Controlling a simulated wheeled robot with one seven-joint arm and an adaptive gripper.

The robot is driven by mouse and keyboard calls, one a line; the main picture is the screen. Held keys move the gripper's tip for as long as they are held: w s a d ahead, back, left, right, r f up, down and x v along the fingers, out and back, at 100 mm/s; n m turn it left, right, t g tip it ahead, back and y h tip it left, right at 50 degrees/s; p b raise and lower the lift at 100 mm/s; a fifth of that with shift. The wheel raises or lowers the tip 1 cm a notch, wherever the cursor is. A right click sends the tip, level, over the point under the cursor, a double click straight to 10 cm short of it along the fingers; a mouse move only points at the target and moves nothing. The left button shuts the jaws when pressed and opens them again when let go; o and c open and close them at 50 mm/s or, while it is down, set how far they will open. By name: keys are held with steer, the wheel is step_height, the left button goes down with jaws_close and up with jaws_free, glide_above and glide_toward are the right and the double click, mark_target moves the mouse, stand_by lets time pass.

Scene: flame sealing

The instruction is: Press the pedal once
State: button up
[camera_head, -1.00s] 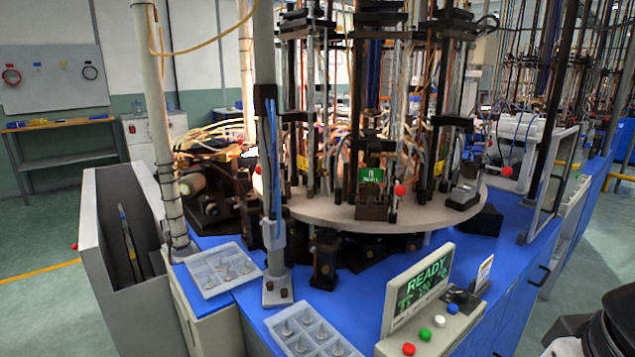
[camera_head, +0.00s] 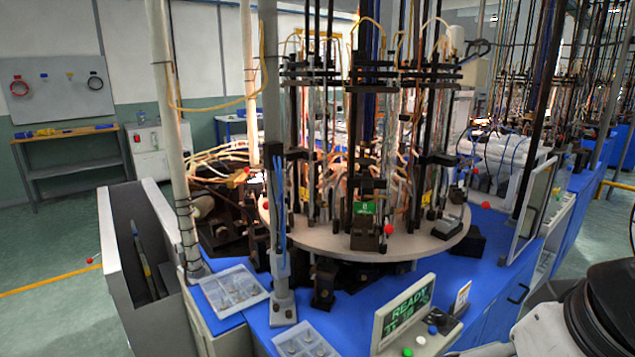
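No pedal shows in the head view. The machine's control box (camera_head: 383,325) stands at the front edge of the blue bench, with a tilted screen (camera_head: 408,304) that reads READY. Green (camera_head: 407,352), white (camera_head: 420,340) and blue (camera_head: 432,330) buttons sit on its panel. The floor in front of the bench, below the box, is outside the picture. Part of my arm, white and black, fills the lower right corner. My gripper is not in view.
The round turntable (camera_head: 330,242) with tall black posts stands on the blue bench (camera_head: 494,247). Two clear trays of small parts (camera_head: 234,290) (camera_head: 305,340) lie at its front left. A grey open bin (camera_head: 122,280) stands left. Floor is free at far left and right of the bench.

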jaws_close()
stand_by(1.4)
